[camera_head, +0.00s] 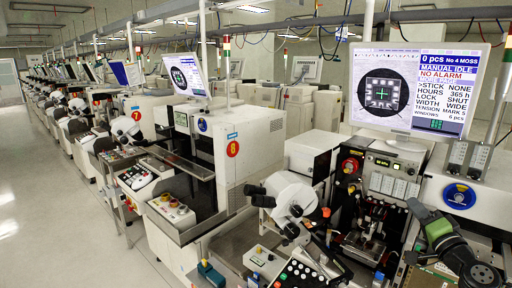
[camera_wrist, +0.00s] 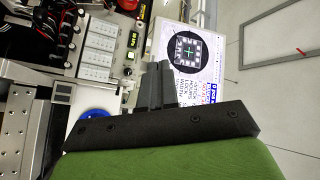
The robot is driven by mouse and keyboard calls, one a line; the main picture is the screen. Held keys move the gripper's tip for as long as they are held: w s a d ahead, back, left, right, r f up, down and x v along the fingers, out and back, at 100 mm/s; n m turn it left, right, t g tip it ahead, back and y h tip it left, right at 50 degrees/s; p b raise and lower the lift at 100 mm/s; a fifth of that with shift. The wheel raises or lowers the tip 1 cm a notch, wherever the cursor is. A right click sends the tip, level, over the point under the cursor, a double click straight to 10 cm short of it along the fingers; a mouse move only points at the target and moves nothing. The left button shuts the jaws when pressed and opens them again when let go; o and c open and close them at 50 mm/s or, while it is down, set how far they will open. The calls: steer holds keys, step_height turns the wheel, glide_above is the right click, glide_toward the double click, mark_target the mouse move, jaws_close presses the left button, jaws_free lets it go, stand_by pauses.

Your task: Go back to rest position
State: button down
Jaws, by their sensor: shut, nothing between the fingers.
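My gripper (camera_head: 413,206) is at the lower right in the head view, with its green body behind the dark fingers. It is raised in front of the near bonding machine (camera_head: 395,185) and points up and to the left. In the wrist view the grey fingers of my gripper (camera_wrist: 158,84) are together and hold nothing. Behind them are the machine's lit monitor (camera_wrist: 188,50) and white control panels (camera_wrist: 98,50). The monitor also shows in the head view (camera_head: 376,98), above my gripper.
A white microscope (camera_head: 290,198) and a black button panel (camera_head: 300,274) stand left of my gripper. A round blue part (camera_head: 459,195) is on the machine close to my gripper. More machines line up to the far left. A clear floor aisle (camera_head: 60,215) runs along the left.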

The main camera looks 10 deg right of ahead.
steer(key=w+a+f+n+g+y, duration=0.2)
steer(key=w+a+f+y, duration=0.1)
steer(key=w+a, duration=0.3)
steer(key=s+a+f+n+g+y, duration=0.15)
steer(key=a+f+n+g, duration=0.35)
steer(key=a, duration=0.7)
steer(key=s+a+f+n+g+y, duration=0.15)
steer(key=a+f+n+g, duration=0.3)
steer(key=a, duration=0.75)
steer(key=s+a+r+g+h, duration=0.1)
steer(key=s+a+r+h, duration=0.1)
steer(key=s, duration=1.2)
steer(key=s+a+r+g+h, duration=0.2)
steer(key=s+a, duration=0.1)
steer(key=s, duration=1.1)
steer(key=shift+r+h, duration=0.3)
steer(key=shift+r, duration=0.1)
steer(key=shift+s+a+n, duration=0.1)
steer(key=shift+n, duration=0.15)
